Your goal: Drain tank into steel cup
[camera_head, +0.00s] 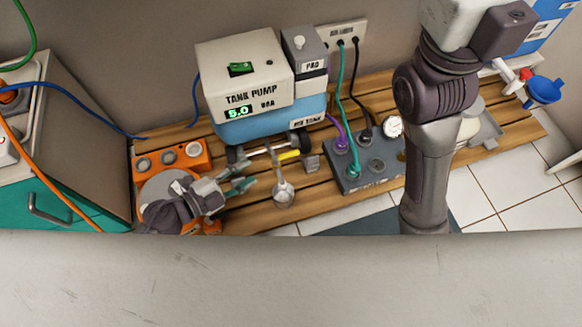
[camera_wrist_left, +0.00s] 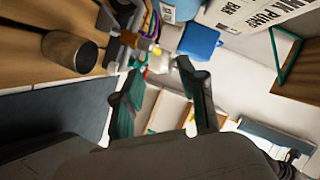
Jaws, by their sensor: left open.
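The white tank pump box (camera_head: 243,72) sits on the blue air tank (camera_head: 270,122), and its display reads 5.0. A yellow handle (camera_head: 289,155) shows low at the front of the tank. A shiny rounded metal piece (camera_head: 283,192), perhaps the steel cup, is below it, with a narrow stem above. My left gripper (camera_head: 246,184) is open and empty, just left of that metal piece and apart from it. In the left wrist view its two fingers (camera_wrist_left: 163,98) are spread. A dark-mouthed metal cylinder (camera_wrist_left: 70,52) is left of them. My right gripper is not visible.
An orange unit (camera_head: 170,158) stands left on the slatted wooden bench (camera_head: 250,215). A grey socket block (camera_head: 362,172) with teal, purple and black hoses is to the right. My right arm covers part of the bench. A teal cabinet (camera_head: 60,195) stands at far left.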

